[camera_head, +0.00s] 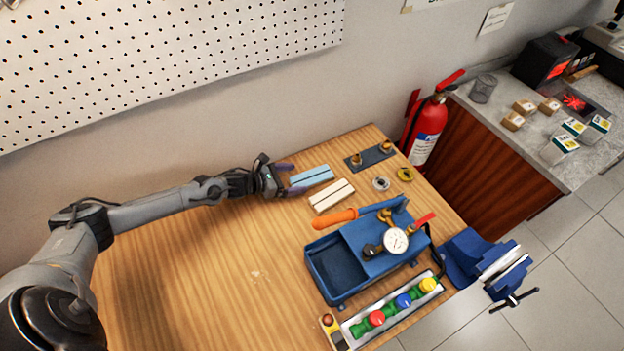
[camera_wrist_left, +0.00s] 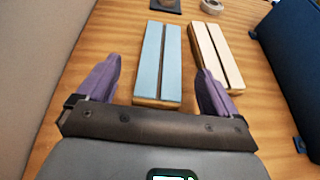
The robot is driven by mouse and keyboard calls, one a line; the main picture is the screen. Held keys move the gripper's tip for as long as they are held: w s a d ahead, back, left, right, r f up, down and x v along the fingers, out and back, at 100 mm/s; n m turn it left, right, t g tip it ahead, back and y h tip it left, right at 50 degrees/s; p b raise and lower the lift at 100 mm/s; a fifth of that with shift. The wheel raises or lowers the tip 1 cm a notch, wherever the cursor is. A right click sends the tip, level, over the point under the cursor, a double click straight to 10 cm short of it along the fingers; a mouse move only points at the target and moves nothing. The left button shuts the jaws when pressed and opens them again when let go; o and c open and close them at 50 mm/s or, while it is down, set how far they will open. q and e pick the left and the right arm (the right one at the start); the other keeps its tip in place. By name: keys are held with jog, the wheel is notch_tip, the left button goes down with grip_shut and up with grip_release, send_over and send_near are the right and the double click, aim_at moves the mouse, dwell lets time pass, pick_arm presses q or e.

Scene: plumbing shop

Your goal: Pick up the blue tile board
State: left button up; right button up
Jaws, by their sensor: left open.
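The blue tile board (camera_head: 312,176) lies flat on the wooden table near the wall, light blue with a dark groove along its length. It also shows in the left wrist view (camera_wrist_left: 151,62), its near end just ahead of my gripper and between the lines of the two fingers. My left gripper (camera_head: 286,180) is open, with its purple fingers at the board's left end; the wrist view shows the fingers apart (camera_wrist_left: 158,88) with nothing held. My right gripper is not in view.
A cream tile board (camera_head: 332,196) lies beside the blue one, close to it. A blue pump with a gauge (camera_head: 372,250) stands nearer the front. A dark plate with brass fittings (camera_head: 370,156) and a red extinguisher (camera_head: 425,130) are to the right. The table's left part is clear.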

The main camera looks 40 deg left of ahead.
aim_at(317, 176)
pick_arm(q)
jog(key=shift+x, duration=3.15)
jog(key=shift+s+d, duration=0.1)
jog(key=shift+c, duration=0.4)
jog(key=c, duration=1.1)
jog(key=shift+r, duration=0.1)
